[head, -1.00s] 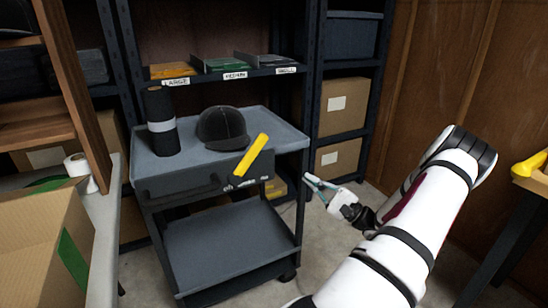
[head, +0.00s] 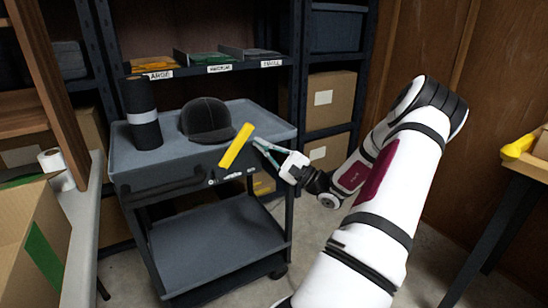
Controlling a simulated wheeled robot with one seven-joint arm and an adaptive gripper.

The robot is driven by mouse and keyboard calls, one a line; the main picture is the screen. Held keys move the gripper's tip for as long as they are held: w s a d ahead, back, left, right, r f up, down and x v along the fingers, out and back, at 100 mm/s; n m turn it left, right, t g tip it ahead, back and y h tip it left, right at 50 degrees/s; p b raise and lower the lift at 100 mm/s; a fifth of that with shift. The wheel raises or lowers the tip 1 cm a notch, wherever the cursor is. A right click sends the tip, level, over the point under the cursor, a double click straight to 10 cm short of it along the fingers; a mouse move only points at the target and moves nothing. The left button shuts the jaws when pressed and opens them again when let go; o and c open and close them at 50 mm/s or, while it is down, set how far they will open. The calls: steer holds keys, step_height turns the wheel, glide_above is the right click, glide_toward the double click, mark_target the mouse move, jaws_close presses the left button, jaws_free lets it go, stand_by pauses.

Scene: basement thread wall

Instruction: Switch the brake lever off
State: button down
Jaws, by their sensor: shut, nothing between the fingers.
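The yellow brake lever (head: 237,145) is on the front right of the dark grey cart (head: 135,186). It leans, its upper end to the right and its lower end to the left. Small white markings, too small to read, are on the cart front beside its lower end. My gripper (head: 257,144) is shut and empty, its fingertips just right of the lever's upper half. I cannot tell whether they touch the lever.
A black cap (head: 207,121) and a dark roll with a pale band (head: 142,112) stand on the cart top. Shelves with labelled trays rise behind. A cardboard box (head: 30,245) is at lower left. A table with a yellow object (head: 519,145) is at right. Bare floor shows right of the cart.

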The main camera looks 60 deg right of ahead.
mark_target(243, 130)
steer(key=shift+w+a+r, duration=0.2)
steer(key=shift+a+r, duration=0.15)
steer(key=shift+w+a+r+n+p, duration=0.1)
steer(key=shift+a+r+n+p, duration=0.05)
steer(key=shift+r+n+p, duration=0.35)
steer(key=shift+a+r+g+y+p, duration=0.1)
steer(key=shift+g+y+p, duration=0.2)
steer(key=shift+y, duration=0.1)
steer(key=a+r+n+g+p, duration=0.1)
steer(key=w+a+r+n+g+p, duration=0.1)
steer(key=n+p, duration=0.1)
steer(key=w+a+r+n+g+y+p, duration=0.1)
steer(key=r+n+p, duration=0.1)
steer(key=shift+w+a+g, duration=0.1)
steer(key=shift+a+g, duration=0.1)
steer(key=shift+g, duration=0.1)
steer(key=shift+w+a+r+n+g+p, duration=0.35)
steer(key=shift+a+n+g, duration=0.1)
steer(key=shift+a+n, duration=0.1)
steer(key=shift+w+a+r+n+g+p, duration=0.2)
steer(key=shift+w+a+n+g, duration=0.1)
steer(key=shift+a+n+g, duration=0.2)
steer(key=shift+a, duration=0.1)
